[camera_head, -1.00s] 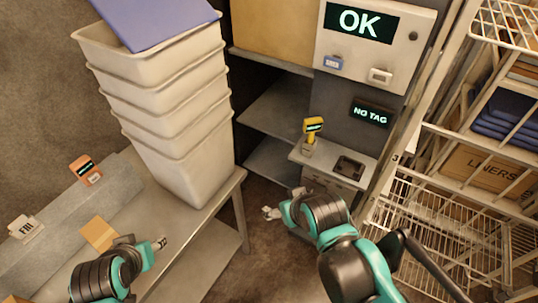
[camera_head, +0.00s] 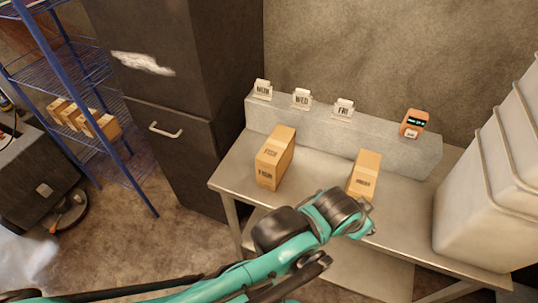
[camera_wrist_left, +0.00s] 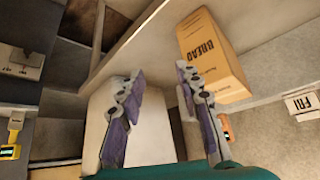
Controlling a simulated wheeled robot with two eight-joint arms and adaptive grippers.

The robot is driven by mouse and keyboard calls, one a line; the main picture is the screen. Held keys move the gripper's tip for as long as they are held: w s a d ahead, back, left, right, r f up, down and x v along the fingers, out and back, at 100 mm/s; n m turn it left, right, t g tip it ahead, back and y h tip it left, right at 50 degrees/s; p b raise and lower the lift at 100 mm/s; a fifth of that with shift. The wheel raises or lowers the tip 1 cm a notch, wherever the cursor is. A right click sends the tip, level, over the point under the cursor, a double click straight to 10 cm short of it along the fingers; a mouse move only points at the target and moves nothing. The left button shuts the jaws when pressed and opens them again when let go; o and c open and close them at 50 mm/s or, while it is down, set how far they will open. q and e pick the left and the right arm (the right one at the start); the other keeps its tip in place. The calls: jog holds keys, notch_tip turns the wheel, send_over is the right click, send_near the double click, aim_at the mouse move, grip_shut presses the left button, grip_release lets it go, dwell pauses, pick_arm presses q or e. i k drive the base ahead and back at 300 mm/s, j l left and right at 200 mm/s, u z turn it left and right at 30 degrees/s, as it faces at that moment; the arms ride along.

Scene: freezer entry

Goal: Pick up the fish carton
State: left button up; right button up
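The fish carton (camera_head: 275,157) is a tan box standing at the left end of the metal table; its small print appears to read FISH. The bread carton (camera_head: 365,174) stands to its right. My left gripper (camera_head: 370,232) is beside the front of the bread carton, to the right of the fish carton and apart from it. In the left wrist view my gripper (camera_wrist_left: 160,72) has its fingers spread with nothing between them. The bread carton (camera_wrist_left: 212,55) shows just beyond the right finger. The fish carton is not seen there. My right gripper is out of view.
A grey ledge (camera_head: 320,136) at the table's back carries MON, WED and FRI tags and an orange device (camera_head: 414,123). Stacked white bins (camera_head: 490,215) stand at the right. A dark cabinet (camera_head: 185,90) and a blue rack (camera_head: 75,90) are left. Table space between the cartons is clear.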

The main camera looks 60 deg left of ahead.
aim_at(273, 159)
jog(key=u, duration=1.95)
